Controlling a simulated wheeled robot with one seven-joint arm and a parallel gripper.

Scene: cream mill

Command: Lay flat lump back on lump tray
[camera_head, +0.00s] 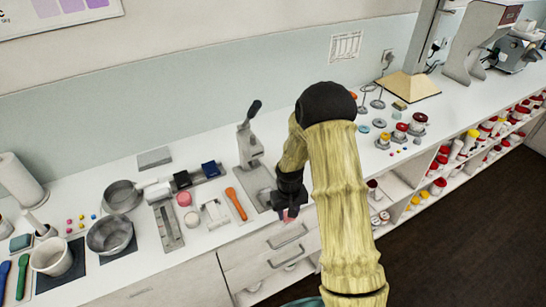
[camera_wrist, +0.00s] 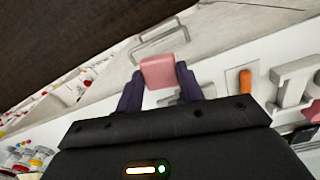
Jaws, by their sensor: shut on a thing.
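A flat pink lump (camera_wrist: 158,71) with rounded corners is held between the two dark fingers of my gripper (camera_wrist: 160,86) in the wrist view. In the head view my gripper (camera_head: 289,210) hangs by the counter's front edge, right of the lever press. I cannot tell for sure which thing is the lump tray; a small white tray-like piece (camera_head: 214,214) lies left of the orange tool, beside round pink pieces (camera_head: 184,199).
The lever press (camera_head: 250,150) stands close behind my gripper. An orange spatula-like tool (camera_head: 236,204) lies left of it. A grey ruled plate (camera_head: 168,226) and metal pans (camera_head: 110,235) are farther left. Drawers with handles (camera_head: 286,236) are below the counter edge. Small jars (camera_head: 400,132) stand right.

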